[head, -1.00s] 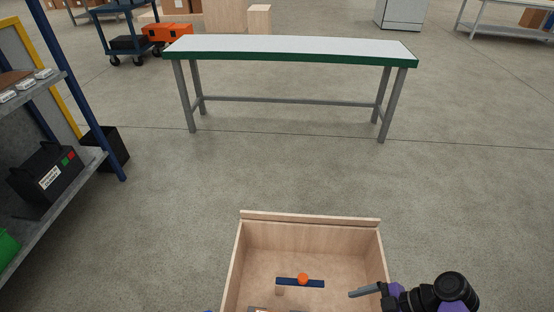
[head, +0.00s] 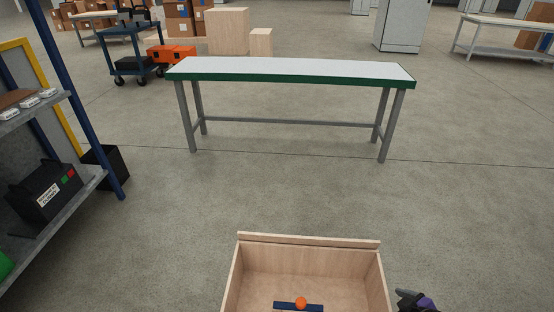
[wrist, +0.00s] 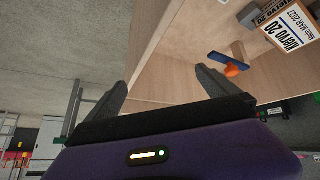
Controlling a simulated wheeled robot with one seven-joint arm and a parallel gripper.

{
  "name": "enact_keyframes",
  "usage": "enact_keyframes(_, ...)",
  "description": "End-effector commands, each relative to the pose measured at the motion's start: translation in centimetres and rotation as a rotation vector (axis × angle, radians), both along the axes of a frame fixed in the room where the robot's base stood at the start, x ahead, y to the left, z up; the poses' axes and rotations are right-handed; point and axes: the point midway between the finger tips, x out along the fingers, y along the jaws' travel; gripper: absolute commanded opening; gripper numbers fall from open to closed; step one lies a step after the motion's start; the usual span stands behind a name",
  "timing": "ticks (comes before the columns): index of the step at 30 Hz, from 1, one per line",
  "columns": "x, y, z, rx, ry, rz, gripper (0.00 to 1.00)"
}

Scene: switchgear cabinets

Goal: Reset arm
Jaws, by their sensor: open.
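My gripper (wrist: 160,92) shows in the wrist view with its two dark fingers spread apart and nothing between them. It is beside the wooden box, close to the box's wall. In the head view only a small dark and purple part of my arm's end shows at the lower right, just right of the wooden box (head: 376,275); the fingertips are hard to make out there. Inside the box lies a blue bar with an orange knob (head: 301,303), which also shows in the wrist view (wrist: 232,66). A labelled block (wrist: 285,25) is also in the box.
A long table (head: 290,70) with a white top and green edge stands ahead, bare. A shelf rack (head: 60,180) with a black case (head: 45,195) stands at the left. A blue cart (head: 135,45) and orange cases are behind. The floor between box and table is clear.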

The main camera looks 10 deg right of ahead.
Motion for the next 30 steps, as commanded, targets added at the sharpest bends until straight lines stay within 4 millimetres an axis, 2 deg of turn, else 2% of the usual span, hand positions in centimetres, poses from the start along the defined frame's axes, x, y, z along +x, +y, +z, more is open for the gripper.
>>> enact_keyframes(2,-1.2,-0.1,-0.1,-0.029,-0.058,-0.134,0.99)
enact_keyframes(5,-2.8,0.2,1.3,-0.05,-0.169,-0.285,0.99)
enact_keyframes(8,-4.7,1.4,3.4,-0.05,-0.29,-0.382,0.99)
enact_keyframes(12,-7.6,3.9,7.0,-0.014,-0.459,-0.451,0.99)
enact_keyframes(22,-15.6,12.0,15.8,0.152,-0.732,-0.408,0.99)
enact_keyframes(27,-19.1,15.0,18.3,0.201,-0.756,-0.343,0.99)
enact_keyframes(30,-20.5,16.1,18.7,0.205,-0.741,-0.312,0.99)
